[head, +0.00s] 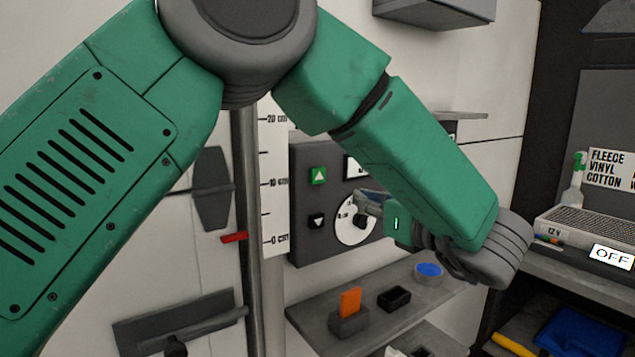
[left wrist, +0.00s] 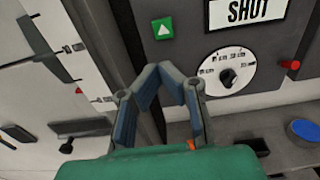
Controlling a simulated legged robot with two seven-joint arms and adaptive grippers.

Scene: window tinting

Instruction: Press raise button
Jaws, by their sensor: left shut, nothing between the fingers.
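The raise button, a green square with a white up-pointing triangle (head: 318,176), is on the upper left of the grey control panel (head: 303,255). It also shows in the left wrist view (left wrist: 163,29), above the fingertips. A black button with a down-pointing triangle (head: 317,221) sits below it in the head view. My left gripper (head: 368,199) is shut and empty, in front of the panel to the right of both buttons in the head view. In the left wrist view its fingers (left wrist: 172,80) meet below the green button, apart from it in the picture. My right gripper is not in view.
A white dial (left wrist: 228,73) with a dark knob and a red knob (left wrist: 290,65) are right of the fingers. A ruler (head: 274,185) with a red marker (head: 234,238) stands left of the panel. A shelf (head: 375,325) below holds an orange piece (head: 349,301) and a blue-topped tin.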

